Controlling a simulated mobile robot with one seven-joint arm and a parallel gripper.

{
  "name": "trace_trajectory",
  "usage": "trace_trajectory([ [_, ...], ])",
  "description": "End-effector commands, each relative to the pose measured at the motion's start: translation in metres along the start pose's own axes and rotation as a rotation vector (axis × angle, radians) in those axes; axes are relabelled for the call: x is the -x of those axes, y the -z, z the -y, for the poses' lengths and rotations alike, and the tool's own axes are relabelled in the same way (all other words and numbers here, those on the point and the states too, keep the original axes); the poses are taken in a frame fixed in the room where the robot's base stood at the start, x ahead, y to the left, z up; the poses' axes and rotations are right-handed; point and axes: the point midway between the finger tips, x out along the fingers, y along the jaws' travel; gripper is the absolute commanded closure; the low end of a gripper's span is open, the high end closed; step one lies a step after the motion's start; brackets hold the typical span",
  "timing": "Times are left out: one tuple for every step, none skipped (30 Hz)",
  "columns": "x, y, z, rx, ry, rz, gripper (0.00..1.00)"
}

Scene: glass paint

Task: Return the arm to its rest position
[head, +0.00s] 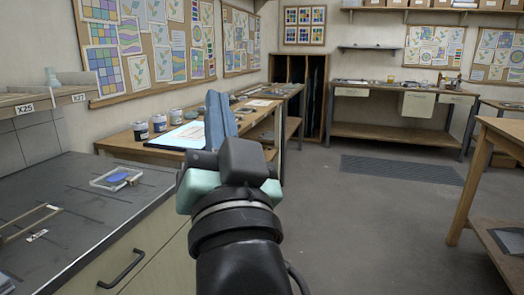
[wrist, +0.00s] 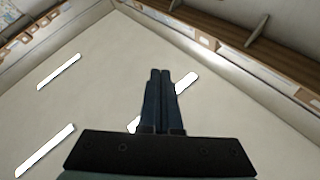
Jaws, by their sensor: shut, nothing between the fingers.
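My gripper (head: 221,118) is raised in the middle of the head view, with its blue-grey fingers pointing up and close together. In the wrist view my gripper (wrist: 160,72) shows two dark fingers side by side with nothing between them. Behind the fingers the wrist view shows the pale ceiling with several bright strip lights (wrist: 59,71). My arm comes up from the bottom of the head view and hides part of the floor and the wooden bench behind it.
A dark-topped counter (head: 75,200) on the left holds a small clear tray with something blue (head: 117,178). A wooden bench (head: 130,148) behind it carries paint jars (head: 158,122) and a lit panel (head: 180,137). A wooden table (head: 490,150) stands right. Grey floor (head: 370,220) between is open.

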Motion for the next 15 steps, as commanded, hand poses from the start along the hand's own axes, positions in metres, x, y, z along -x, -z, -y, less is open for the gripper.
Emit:
trace_trajectory([
  [0.012,0.04,0.007,0.135,-0.015,-0.106,1.0],
  [0.02,0.062,0.011,0.217,-0.031,-0.164,1.0],
  [0.033,0.089,0.016,0.322,-0.057,-0.241,1.0],
  [0.044,0.109,0.021,0.399,-0.08,-0.297,1.0],
  [0.056,0.129,0.025,0.474,-0.105,-0.355,1.0],
  [0.055,0.153,0.033,0.526,-0.126,-0.386,1.0],
  [0.043,0.163,0.037,0.514,-0.122,-0.371,1.0],
  [0.037,0.171,0.04,0.511,-0.121,-0.368,1.0],
  [0.03,0.182,0.044,0.51,-0.121,-0.366,1.0],
  [0.026,0.189,0.047,0.509,-0.12,-0.366,1.0],
  [0.021,0.197,0.05,0.508,-0.12,-0.365,1.0],
  [0.015,0.207,0.054,0.507,-0.12,-0.365,1.0],
  [0.011,0.215,0.057,0.507,-0.119,-0.364,1.0],
  [0.006,0.222,0.06,0.506,-0.119,-0.364,1.0],
  [0.001,0.233,0.064,0.506,-0.119,-0.363,1.0],
])
